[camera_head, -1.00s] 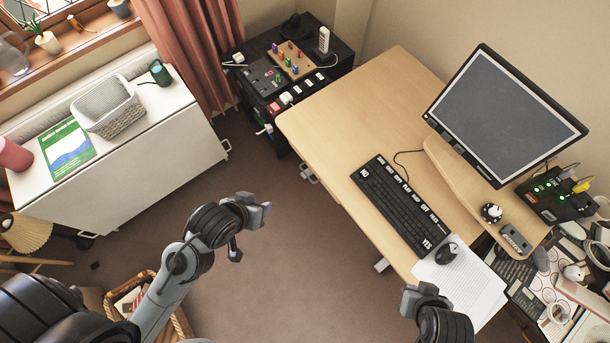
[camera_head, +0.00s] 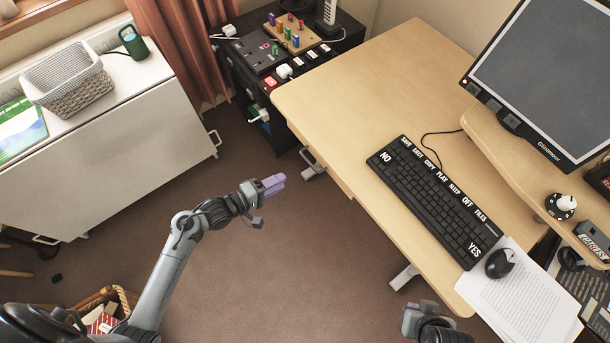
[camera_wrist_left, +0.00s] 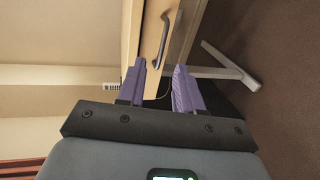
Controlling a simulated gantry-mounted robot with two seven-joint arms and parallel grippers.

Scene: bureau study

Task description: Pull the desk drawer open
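The desk drawer's wooden front (camera_wrist_left: 152,38) shows in the left wrist view under the desk edge, with a dark curved handle (camera_wrist_left: 171,30) on it. The drawer looks shut. In the head view the desktop mostly hides it; the handle (camera_head: 308,157) just shows at the desk's left edge. My left gripper (camera_head: 274,184) is over the floor, left of the desk, pointing toward it. Its two purple fingers are apart and empty in the wrist view (camera_wrist_left: 158,80), with the handle beyond them, not touched. My right gripper (camera_head: 412,314) is at the bottom edge, its fingers unclear.
The desk (camera_head: 340,90) bears a keyboard (camera_head: 430,200), mouse (camera_head: 500,263), papers (camera_head: 520,295) and monitor (camera_head: 545,75). A black cabinet (camera_head: 270,80) stands behind, a white cabinet (camera_head: 120,145) at left. A basket (camera_head: 120,300) is at bottom left. The floor between is clear.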

